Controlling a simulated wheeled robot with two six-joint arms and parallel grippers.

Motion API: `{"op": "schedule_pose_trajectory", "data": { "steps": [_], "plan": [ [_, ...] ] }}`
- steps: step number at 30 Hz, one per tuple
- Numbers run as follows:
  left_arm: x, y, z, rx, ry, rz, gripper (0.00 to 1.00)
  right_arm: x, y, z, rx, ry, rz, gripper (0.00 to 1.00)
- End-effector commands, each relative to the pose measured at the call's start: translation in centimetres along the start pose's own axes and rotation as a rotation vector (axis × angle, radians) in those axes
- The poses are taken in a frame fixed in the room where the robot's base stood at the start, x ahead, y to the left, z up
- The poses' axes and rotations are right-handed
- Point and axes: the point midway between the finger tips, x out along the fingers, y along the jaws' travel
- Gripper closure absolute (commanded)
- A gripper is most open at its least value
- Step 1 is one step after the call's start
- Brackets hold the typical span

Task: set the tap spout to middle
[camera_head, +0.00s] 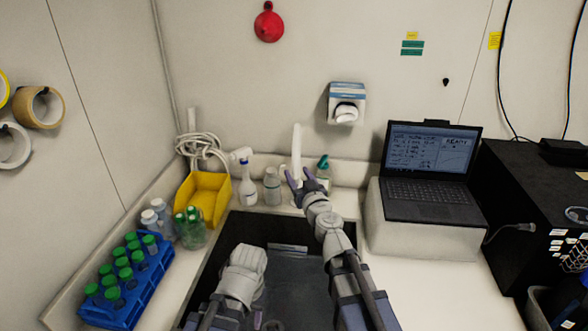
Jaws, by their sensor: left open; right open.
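The tap spout (297,146) is a white upright piece standing behind the sink (276,222), near its back edge. My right gripper (299,177) is open at the lower part of the spout, with its two purple fingers spread at either side of it in the picture. Whether they touch it I cannot tell. The base of the tap is hidden behind this gripper. My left gripper (263,321) is low over the sink at the bottom edge of the picture, mostly hidden by its own arm; it is open.
A small bottle (324,170) is close right of my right gripper. A laptop (430,165) stands further right.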

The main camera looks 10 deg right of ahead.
Motion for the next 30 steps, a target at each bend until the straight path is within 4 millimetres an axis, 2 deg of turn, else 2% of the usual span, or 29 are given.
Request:
{"op": "schedule_pose_trajectory", "data": {
  "steps": [1, 4, 12, 17, 20, 27, 30],
  "plan": [
    [0.0, 0.0, 0.0, 0.000, 0.000, 0.000, 0.50, -1.3, 0.0, 0.0, 0.000, 0.000, 0.000, 0.43],
    [0.0, 0.0, 0.0, 0.000, 0.000, 0.000, 0.50, -2.3, 0.0, 0.0, 0.000, 0.000, 0.000, 0.43],
    [0.0, 0.0, 0.0, 0.000, 0.000, 0.000, 0.50, -2.4, 0.0, 0.0, 0.000, 0.000, -0.001, 0.43],
    [0.0, 0.0, 0.0, 0.000, 0.000, 0.000, 0.50, -2.2, 0.4, 0.0, 0.039, 0.000, -0.014, 0.60],
    [0.0, 0.0, 0.0, 0.000, 0.000, 0.000, 0.50, -1.8, 1.5, 0.0, 0.151, -0.004, -0.056, 0.71],
    [0.0, 0.0, 0.0, 0.000, 0.000, 0.000, 0.50, -1.9, 5.4, 0.0, 0.615, -0.074, -0.232, 0.98],
    [-0.1, 0.0, 0.0, 0.000, 0.000, 0.000, 0.50, -2.7, 7.4, -0.1, 0.828, -0.136, -0.305, 1.00]
  ]
}}
